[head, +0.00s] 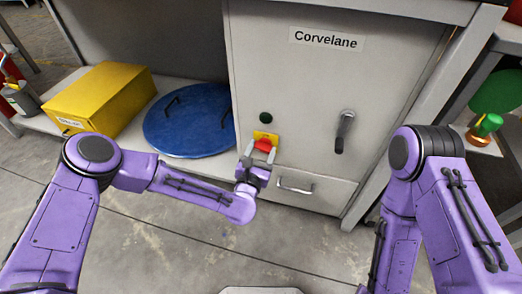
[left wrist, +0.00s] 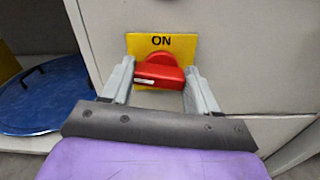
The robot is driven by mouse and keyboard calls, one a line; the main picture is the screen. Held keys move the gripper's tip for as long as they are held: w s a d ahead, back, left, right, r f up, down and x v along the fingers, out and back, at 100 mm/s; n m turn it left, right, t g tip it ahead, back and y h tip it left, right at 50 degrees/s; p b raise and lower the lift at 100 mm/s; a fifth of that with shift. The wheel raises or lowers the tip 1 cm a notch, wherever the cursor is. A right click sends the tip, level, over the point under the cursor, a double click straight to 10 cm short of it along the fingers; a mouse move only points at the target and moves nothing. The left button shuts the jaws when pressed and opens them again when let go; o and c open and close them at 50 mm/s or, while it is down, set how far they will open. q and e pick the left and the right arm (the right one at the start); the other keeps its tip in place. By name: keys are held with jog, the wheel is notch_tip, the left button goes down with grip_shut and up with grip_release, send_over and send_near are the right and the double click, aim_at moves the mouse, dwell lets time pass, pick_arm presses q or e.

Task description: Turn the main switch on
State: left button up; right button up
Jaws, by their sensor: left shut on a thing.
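The main switch is a red rotary knob (head: 264,145) on a yellow plate (head: 266,135), set in the front of the grey cabinet (head: 300,110). In the left wrist view the knob (left wrist: 159,72) has its grip bar lying across, nearly level, and "ON" reads at the top of the yellow plate (left wrist: 175,43). My left gripper (head: 262,152) is at the knob, its two grey fingers on either side of the red bar. It is shut on the bar's ends. My right arm stands at the right; its gripper is out of view.
A dark round light (head: 265,118) sits above the switch, a black lever handle (head: 344,131) to its right, and a drawer handle (head: 295,187) below. A blue round lid (head: 188,120) and a yellow box (head: 98,100) lie on the left shelf.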

pick_arm(q)
jog(key=m+p, duration=0.1)
jog(key=m, duration=0.3)
jog(key=shift+d, duration=0.1)
jog(key=m+p, duration=0.1)
jog(key=m, duration=0.3)
jog(key=shift+d, duration=0.1)
jog(key=m+p, duration=0.1)
jog(key=m, duration=0.3)
jog(key=shift+m, duration=0.3)
jog(key=shift+f+m+p, duration=0.1)
jog(key=shift+m+p, duration=0.4)
jog(key=shift+m, duration=1.1)
jog(key=o, duration=1.1)
jog(key=shift+c, duration=0.2)
jog(key=shift+s, duration=0.1)
